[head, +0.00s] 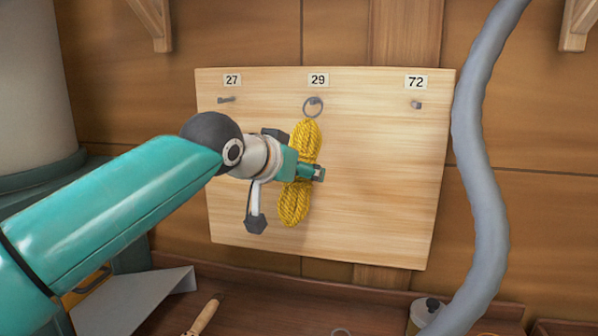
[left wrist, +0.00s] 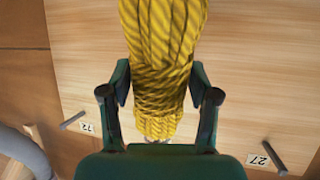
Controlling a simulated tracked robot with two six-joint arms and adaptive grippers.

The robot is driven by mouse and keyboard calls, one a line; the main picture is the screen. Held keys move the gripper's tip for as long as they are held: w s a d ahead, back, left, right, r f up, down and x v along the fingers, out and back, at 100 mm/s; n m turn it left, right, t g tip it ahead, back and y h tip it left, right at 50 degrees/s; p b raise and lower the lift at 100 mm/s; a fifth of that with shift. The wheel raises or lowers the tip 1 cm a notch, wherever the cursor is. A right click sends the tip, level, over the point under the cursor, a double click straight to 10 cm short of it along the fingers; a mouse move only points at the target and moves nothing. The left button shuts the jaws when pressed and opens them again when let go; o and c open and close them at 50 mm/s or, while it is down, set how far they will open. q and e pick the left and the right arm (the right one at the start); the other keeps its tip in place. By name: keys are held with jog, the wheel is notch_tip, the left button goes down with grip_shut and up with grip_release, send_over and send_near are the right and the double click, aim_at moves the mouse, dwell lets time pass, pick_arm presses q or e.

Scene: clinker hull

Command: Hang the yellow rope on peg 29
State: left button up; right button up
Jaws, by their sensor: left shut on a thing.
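The yellow rope (head: 295,204) is a bundled coil hanging upright in front of a pale wooden board, with a grey ring (head: 305,113) at its top. My left gripper (head: 304,172) is shut on the rope's middle; in the left wrist view its fingers (left wrist: 160,98) flank the wrapped coil (left wrist: 162,40). Peg 29 (head: 316,101) is under the label "29" (head: 318,80). The ring overlaps this peg in the head view; I cannot tell whether it is around the peg or in front of it.
The board (head: 385,190) also has peg 27 (head: 227,100) at left and peg 72 (head: 416,105) at right, both empty. A thick grey hose (head: 482,150) hangs along its right edge. A wooden-handled tool (head: 205,315) and a can (head: 425,313) are below.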

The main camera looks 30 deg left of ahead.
pick_arm(q)
jog(key=o, duration=1.4)
